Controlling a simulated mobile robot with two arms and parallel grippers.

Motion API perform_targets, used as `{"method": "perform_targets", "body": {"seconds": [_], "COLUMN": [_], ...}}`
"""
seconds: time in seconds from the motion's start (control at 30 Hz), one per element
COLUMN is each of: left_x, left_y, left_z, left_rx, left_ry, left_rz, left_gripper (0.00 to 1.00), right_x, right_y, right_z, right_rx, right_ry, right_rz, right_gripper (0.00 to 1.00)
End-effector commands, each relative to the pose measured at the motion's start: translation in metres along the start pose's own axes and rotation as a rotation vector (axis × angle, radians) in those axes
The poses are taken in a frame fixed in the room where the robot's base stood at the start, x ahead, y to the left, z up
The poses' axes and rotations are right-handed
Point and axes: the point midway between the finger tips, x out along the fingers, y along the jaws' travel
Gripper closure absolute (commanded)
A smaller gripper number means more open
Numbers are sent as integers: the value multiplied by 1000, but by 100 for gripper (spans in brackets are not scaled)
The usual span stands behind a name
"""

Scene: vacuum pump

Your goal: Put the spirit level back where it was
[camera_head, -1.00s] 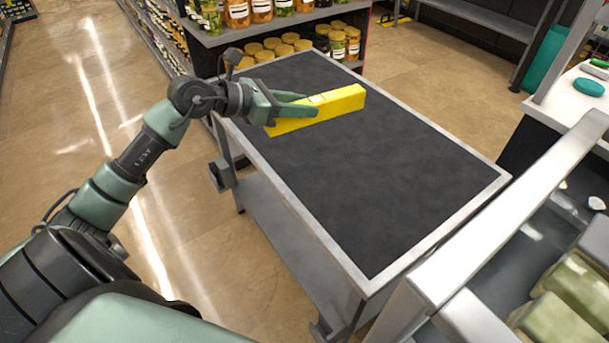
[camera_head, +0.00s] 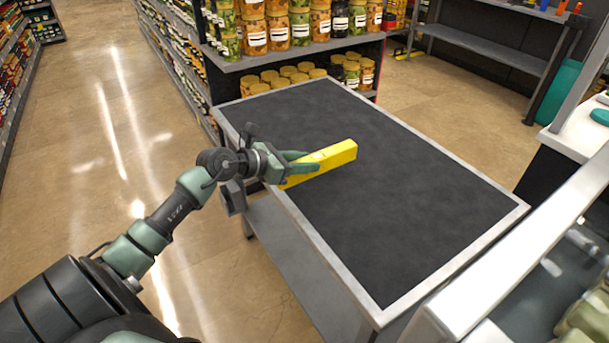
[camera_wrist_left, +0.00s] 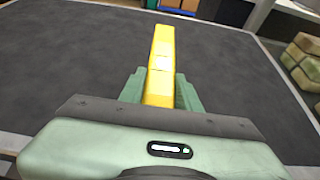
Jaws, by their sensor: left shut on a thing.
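The yellow spirit level (camera_head: 338,155) is held by my left gripper (camera_head: 303,163) over the left part of the dark-topped cart (camera_head: 400,190). In the left wrist view the level (camera_wrist_left: 162,45) points away from me, lying between the two green fingers (camera_wrist_left: 160,88), which are shut on it. I cannot tell whether the level touches the cart top or hangs just above it. My right gripper is in neither view.
The rest of the cart top is clear. A shelf of jars (camera_head: 290,35) stands behind the cart. A pale-framed counter (camera_head: 540,245) is at the right, close to the cart's corner. Open floor (camera_head: 90,150) lies to the left.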

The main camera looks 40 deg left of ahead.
Motion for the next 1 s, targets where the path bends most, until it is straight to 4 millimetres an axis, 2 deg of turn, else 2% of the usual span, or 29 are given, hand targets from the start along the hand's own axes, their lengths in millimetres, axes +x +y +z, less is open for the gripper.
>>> {"method": "perform_targets", "body": {"seconds": [0.3,0.7,0.73,0.77,0.8,1.0], "left_x": [16,18,17,17,17,17], "left_y": [0,0,0,0,0,0], "left_z": [-38,-43,-42,-42,-42,-42], "left_rx": [-2,1,0,0,0,0], "left_ry": [-1,-1,0,0,1,1], "left_rz": [0,0,0,-1,-1,-1], "left_gripper": [100,100,59,51,46,46], "right_x": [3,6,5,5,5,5], "right_y": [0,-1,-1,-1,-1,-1], "right_z": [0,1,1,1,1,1], "right_rx": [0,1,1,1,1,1], "right_ry": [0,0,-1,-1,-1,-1], "right_rz": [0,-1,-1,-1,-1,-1], "right_gripper": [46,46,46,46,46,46]}}
